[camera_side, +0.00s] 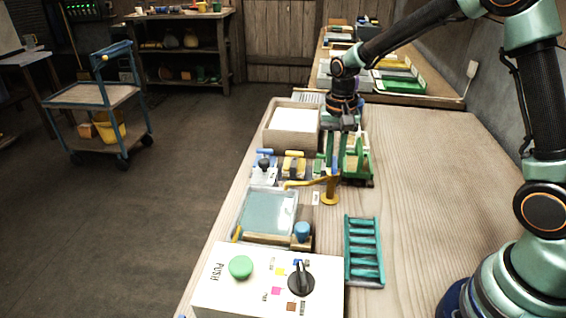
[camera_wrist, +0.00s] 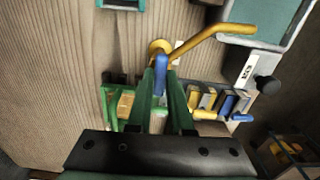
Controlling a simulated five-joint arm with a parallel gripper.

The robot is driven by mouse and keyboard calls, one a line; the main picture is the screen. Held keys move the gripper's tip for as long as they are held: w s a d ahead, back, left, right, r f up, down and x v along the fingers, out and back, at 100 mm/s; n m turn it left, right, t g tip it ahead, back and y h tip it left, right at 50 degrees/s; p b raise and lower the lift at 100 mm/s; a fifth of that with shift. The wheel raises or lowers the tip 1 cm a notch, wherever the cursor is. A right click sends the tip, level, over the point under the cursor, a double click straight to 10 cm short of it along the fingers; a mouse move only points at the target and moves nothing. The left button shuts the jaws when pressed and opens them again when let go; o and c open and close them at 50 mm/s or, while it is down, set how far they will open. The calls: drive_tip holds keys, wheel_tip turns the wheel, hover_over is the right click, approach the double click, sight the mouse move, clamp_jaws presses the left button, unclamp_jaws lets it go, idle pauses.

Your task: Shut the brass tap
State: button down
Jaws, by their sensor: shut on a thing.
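The brass tap (camera_side: 330,189) stands on the wooden bench, with its spout reaching left toward a shallow water-coloured basin (camera_side: 267,212). In the wrist view the brass tap (camera_wrist: 207,42) is at the top middle, its spout running up and right. A blue lever (camera_wrist: 161,72) rises at the tap's base end. My gripper (camera_side: 341,168) points down at the tap, and in the wrist view my gripper (camera_wrist: 163,80) has its green fingers closed around the blue lever. The lever's joint with the tap is partly hidden.
A green frame (camera_side: 357,160) stands close behind my gripper. Blue and yellow clamps (camera_side: 293,165) sit to the left. A white box (camera_side: 262,285) with a green button and black knob is in front, beside a teal rack (camera_side: 364,250). The bench's right side is clear.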

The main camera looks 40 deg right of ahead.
sight(335, 162)
drive_tip(key=shift+r+m, duration=0.1)
drive_tip(key=shift+m, duration=0.2)
idle(0.4)
drive_tip(key=c, duration=0.8)
unclamp_jaws()
wheel_tip(335, 162, up, 12)
drive_tip(key=shift+r, duration=0.1)
drive_tip(key=shift+s, duration=0.1)
